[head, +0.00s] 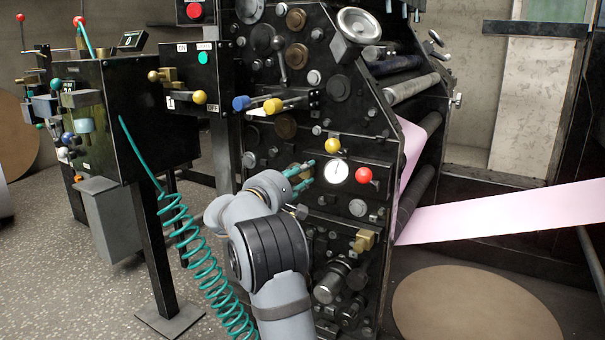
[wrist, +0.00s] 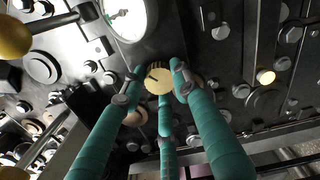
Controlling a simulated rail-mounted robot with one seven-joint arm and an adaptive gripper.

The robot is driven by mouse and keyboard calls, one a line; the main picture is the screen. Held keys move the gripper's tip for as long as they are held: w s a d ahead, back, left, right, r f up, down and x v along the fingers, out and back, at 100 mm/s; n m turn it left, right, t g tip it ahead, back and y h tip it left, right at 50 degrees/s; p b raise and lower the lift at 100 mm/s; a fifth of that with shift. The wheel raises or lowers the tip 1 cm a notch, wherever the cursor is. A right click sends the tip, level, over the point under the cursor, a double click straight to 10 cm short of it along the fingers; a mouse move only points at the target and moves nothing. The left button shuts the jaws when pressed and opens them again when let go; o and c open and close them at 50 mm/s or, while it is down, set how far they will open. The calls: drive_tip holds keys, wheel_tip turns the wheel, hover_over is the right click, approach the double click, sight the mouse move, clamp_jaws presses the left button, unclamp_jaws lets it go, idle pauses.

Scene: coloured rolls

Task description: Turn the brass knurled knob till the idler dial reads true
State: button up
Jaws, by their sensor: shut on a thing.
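The brass knurled knob (wrist: 158,80) shows in the wrist view as a round brass face with a dark mark, between my teal fingertips. My gripper (wrist: 155,82) is shut on it; the three fingers hide part of its sides. In the head view my gripper (head: 303,172) is at the black machine's front panel, and the knob is mostly hidden by the fingers. The idler dial (head: 336,170) is a white round gauge just right of my gripper. It also shows, cut off, at the top of the wrist view (wrist: 128,18). Its needle's exact reading is too small to tell.
A yellow ball handle (head: 332,145) and a red ball handle (head: 364,175) stick out close to the dial. A brass block (head: 363,240) sits lower on the panel. A pink web (head: 500,209) runs off right. A teal coiled hose (head: 190,245) hangs left of my arm.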

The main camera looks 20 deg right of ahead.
drive_tip(key=shift+w+a, duration=0.2)
drive_tip(key=shift+a, duration=0.15)
drive_tip(key=o, duration=0.9)
drive_tip(key=shift+f, duration=0.1)
drive_tip(key=shift+o, duration=1.1)
drive_tip(key=shift+s+d, duration=0.1)
drive_tip(key=shift+d, duration=0.1)
drive_tip(key=v, duration=1.2)
